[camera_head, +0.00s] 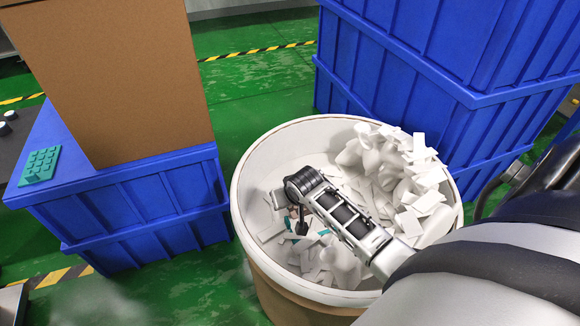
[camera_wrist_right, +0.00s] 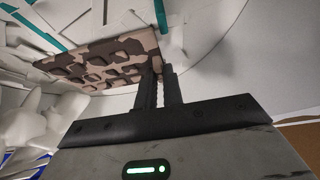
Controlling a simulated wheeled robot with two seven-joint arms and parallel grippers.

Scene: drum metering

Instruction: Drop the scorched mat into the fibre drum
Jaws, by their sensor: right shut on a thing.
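The fibre drum (camera_head: 280,297) stands in the middle of the head view, brown outside with a white rim, partly filled with white scraps. My right arm reaches over its rim, and my right gripper (camera_head: 299,222) points down inside the drum. In the right wrist view, my right gripper (camera_wrist_right: 161,72) is shut on the edge of the scorched mat (camera_wrist_right: 112,58), a tan, knobbly slab with dark brown blotches. The mat is held tilted, close to the scraps; I cannot tell if it touches them. In the head view the mat is mostly hidden. My left gripper is not in view.
Blue crates (camera_head: 150,205) at the left carry a cardboard box (camera_head: 115,75) and a teal knobbly mat (camera_head: 40,165). More blue crates (camera_head: 440,110) are stacked behind the drum at the right. Green floor shows between the stacks.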

